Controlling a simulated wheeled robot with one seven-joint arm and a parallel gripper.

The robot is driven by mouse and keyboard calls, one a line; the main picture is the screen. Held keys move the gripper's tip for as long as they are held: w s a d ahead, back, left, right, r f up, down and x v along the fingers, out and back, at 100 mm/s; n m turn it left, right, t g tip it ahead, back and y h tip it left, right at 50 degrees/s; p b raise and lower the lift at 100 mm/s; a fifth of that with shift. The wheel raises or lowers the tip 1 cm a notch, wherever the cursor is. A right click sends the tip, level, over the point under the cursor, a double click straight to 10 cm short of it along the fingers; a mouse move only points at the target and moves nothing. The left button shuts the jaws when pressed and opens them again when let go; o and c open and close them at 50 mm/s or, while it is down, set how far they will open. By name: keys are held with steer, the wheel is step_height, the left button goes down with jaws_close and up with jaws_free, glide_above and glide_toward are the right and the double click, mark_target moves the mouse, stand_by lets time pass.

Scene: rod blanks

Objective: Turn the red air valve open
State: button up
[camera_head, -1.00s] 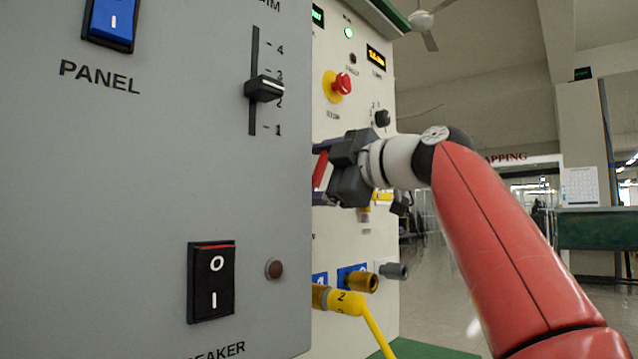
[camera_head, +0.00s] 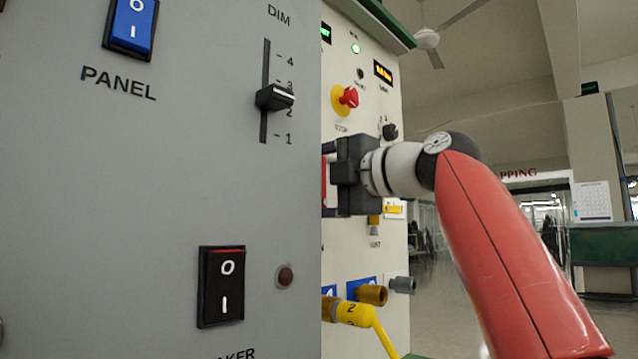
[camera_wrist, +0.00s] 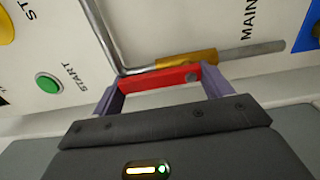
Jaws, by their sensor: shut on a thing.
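The red air valve handle (camera_wrist: 160,83) shows in the wrist view as a flat red lever beside a brass valve body (camera_wrist: 186,60) on a grey pipe. My gripper (camera_wrist: 163,92) has a purple finger at each end of the red handle and is shut on it. In the head view my gripper (camera_head: 333,180) is at the side of the cream panel, with the fingers mostly hidden behind the grey cabinet edge. Only a sliver of red handle (camera_head: 323,180) shows there.
A grey cabinet (camera_head: 150,200) with switches and a slider stands close at left and blocks part of the view. The cream panel carries a red stop button (camera_head: 349,97), a black knob (camera_head: 390,131) and a yellow hose coupling (camera_head: 355,314) below. The wrist view shows a green start button (camera_wrist: 47,82).

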steer(key=o, duration=1.4)
steer(key=b+v, duration=0.2)
steer(key=v, duration=0.5)
steer(key=shift+s+d, duration=0.3)
steer(key=shift+f, duration=0.1)
